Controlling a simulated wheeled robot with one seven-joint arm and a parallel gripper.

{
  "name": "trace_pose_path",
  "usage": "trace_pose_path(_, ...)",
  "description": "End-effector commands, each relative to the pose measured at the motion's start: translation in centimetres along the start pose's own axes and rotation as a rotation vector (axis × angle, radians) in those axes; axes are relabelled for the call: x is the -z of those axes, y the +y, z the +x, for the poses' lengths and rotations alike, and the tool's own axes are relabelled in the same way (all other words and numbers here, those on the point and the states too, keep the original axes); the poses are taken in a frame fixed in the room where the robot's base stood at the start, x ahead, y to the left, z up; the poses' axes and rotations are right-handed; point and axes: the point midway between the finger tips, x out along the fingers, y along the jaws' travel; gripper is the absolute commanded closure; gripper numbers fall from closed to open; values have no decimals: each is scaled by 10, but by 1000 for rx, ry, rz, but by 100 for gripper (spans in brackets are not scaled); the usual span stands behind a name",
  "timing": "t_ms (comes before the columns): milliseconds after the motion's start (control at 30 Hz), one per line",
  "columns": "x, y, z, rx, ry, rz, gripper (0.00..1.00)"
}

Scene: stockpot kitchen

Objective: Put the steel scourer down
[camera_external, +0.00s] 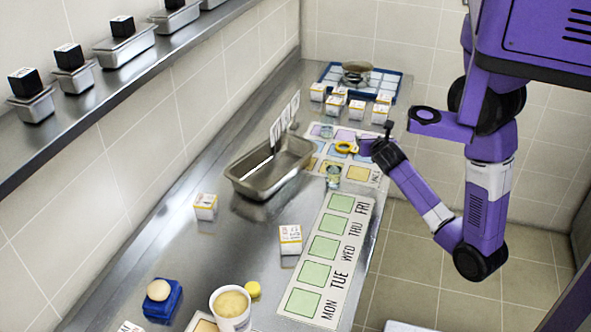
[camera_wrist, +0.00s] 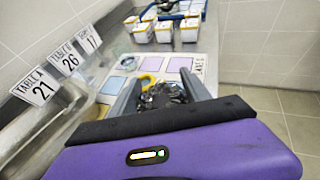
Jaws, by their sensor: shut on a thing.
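The steel scourer (camera_wrist: 163,97) is a shiny, tangled grey bundle between the two fingers of my gripper (camera_wrist: 162,88) in the wrist view. My gripper is shut on it. In the external view my gripper (camera_external: 364,147) reaches in from the right over the far part of the steel counter, by a mat of coloured squares (camera_external: 357,173). The scourer cannot be made out in that view. Whether it touches the mat below is unclear.
A yellow ring-shaped thing (camera_external: 346,147) lies just left of my gripper. A clear glass (camera_external: 333,177) stands nearer. A steel pan (camera_external: 270,168) with upright number cards is to the left. Several white boxes (camera_external: 356,110) stand beyond, before a blue-rimmed tray (camera_external: 401,88).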

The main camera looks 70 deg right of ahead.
Motion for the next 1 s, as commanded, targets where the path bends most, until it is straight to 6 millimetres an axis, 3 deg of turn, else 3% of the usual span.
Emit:
trace_pose_path(33, 14, -1, 5, 3, 4, -1, 82)
trace_pose_path(200, 42, -1, 17, 2, 2, 0, 82)
trace_pose_path(433, 58, 0, 24, 1, 1, 0, 82)
trace_pose_path(600, 82, -1, 34, 3, 2, 1, 82)
trace_pose_path(733, 91, 0, 38, 1, 0, 0, 82)
trace_pose_path(1000, 91, 0, 38, 0, -1, 1, 82)
